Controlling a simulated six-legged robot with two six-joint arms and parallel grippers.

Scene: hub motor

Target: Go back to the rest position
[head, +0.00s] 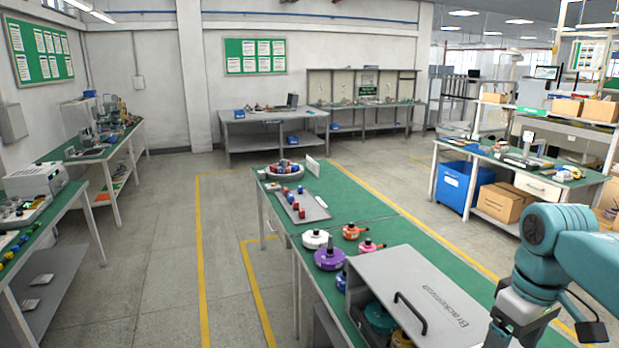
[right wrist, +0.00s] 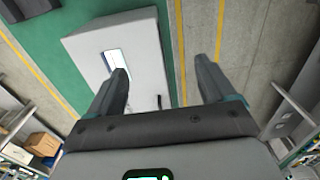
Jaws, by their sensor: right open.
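My right arm comes in at the right of the head view, its teal wrist bent downward beside the grey Brackenwood case (head: 425,290); its fingertips are cut off or hidden there. In the right wrist view my right gripper (right wrist: 163,80) is open, with two dark fingers wide apart and nothing between them. The grey case lid (right wrist: 150,50) shows behind the left finger, apart from it as far as I can tell. My left gripper is not in view.
On the green table (head: 350,210) stand a white hub (head: 315,239), a purple hub (head: 329,258), orange and pink parts, and a grey tray (head: 305,206) of red and blue pieces. A side bench (head: 520,165) stands at right. Open floor lies left of the table.

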